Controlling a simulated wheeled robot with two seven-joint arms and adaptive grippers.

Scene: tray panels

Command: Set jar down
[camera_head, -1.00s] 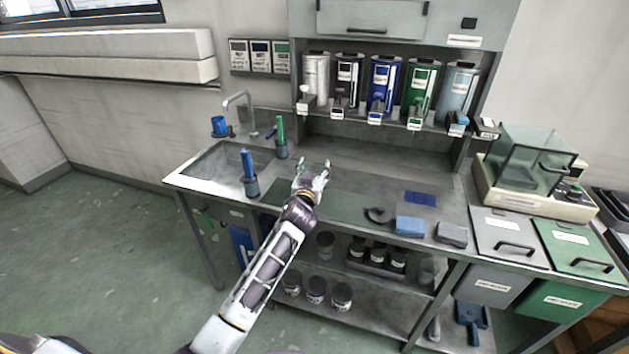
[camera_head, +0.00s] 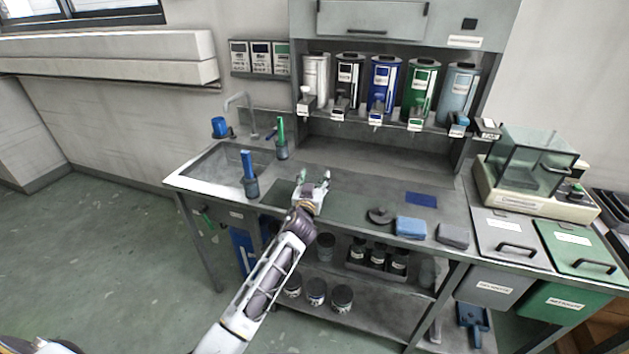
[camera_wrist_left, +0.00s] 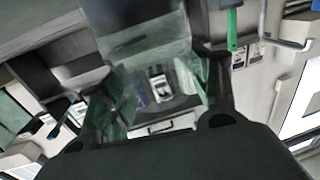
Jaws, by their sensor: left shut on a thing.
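My left gripper (camera_head: 315,180) is over the dark green mat (camera_head: 350,205) on the steel counter. In the left wrist view its two fingers (camera_wrist_left: 165,95) are closed on either side of a see-through jar (camera_wrist_left: 160,85), which seems to have a pale label. In the head view the jar is mostly hidden by the gripper and too small to make out. I cannot tell whether its base touches the mat. My right gripper is not in view.
Blue and green brushes in holders (camera_head: 250,187) stand left of the gripper by the sink (camera_head: 215,165). A dark round disc (camera_head: 380,216), a blue sponge (camera_head: 410,227) and a blue cloth (camera_head: 421,199) lie to the right. Several dispensers (camera_head: 384,85) line the shelf behind.

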